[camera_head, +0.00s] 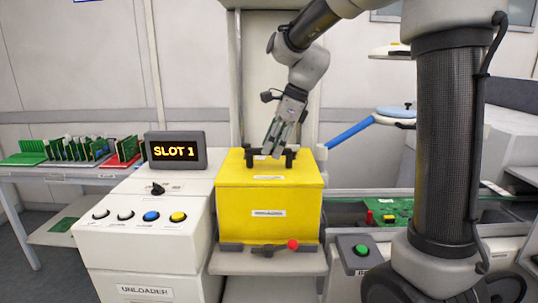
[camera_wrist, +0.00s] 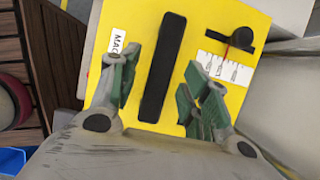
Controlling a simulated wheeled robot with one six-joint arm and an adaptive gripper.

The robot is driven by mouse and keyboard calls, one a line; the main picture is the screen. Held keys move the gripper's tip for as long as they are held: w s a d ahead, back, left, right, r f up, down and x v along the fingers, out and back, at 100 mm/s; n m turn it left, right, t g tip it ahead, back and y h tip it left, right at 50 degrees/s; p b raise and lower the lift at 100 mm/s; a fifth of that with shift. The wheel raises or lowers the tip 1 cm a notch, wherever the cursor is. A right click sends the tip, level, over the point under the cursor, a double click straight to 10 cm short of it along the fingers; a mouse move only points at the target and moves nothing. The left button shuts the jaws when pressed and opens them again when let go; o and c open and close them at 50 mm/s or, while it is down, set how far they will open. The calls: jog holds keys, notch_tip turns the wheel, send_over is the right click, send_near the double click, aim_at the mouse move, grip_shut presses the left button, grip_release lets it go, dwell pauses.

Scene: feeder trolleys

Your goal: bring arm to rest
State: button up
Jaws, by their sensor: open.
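My gripper (camera_head: 277,140) hangs at the end of my arm, pointing down over the top of a yellow box (camera_head: 268,212). In the wrist view my gripper (camera_wrist: 165,90) is open, with its green-padded fingers apart on either side of a black handle bar (camera_wrist: 163,68). The bar lies on the yellow top (camera_wrist: 200,18). Nothing is seen held between the fingers. In the head view the handle (camera_head: 258,156) shows just below the fingertips; I cannot tell whether they touch it.
A white unloader cabinet (camera_head: 145,235) with buttons and a SLOT 1 display (camera_head: 175,151) stands left of the box. Circuit boards (camera_head: 85,148) stand on a table further left. A blue arm-like bar (camera_head: 348,132) and a green circuit board (camera_head: 395,208) are to the right.

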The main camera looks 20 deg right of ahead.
jog(key=v, duration=0.8)
jog(key=shift+r, duration=0.15)
jog(key=n, duration=0.2)
jog(key=shift+w+d+n, duration=0.15)
jog(key=shift+w+n, duration=0.1)
jog(key=shift+n, duration=0.05)
jog(key=f+n, duration=0.1)
jog(key=n, duration=0.1)
jog(key=s+d+f+n, duration=0.1)
jog(key=d+f+n+h, duration=0.1)
jog(key=n, duration=0.1)
jog(key=shift+s+f+n, duration=0.3)
jog(key=shift+s, duration=0.1)
jog(key=s+n, duration=0.1)
jog(key=s+d+f+n, duration=0.1)
jog(key=s+n, duration=0.1)
jog(key=shift+s+d+f+n+h, duration=0.25)
jog(key=shift+d+n+h, duration=0.05)
jog(key=shift+d+n, duration=0.1)
jog(key=s+d+f+n+t+h, duration=0.1)
jog(key=s+d+n, duration=0.2)
jog(key=s, duration=0.7)
jog(key=s+d+f+n+t+h, duration=0.1)
jog(key=s+d+f+n, duration=0.1)
jog(key=s+n, duration=0.4)
jog(key=shift+s+d+f+n+t+h, duration=0.35)
jog(key=shift+s+d, duration=0.45)
jog(key=shift+s, duration=1.25)
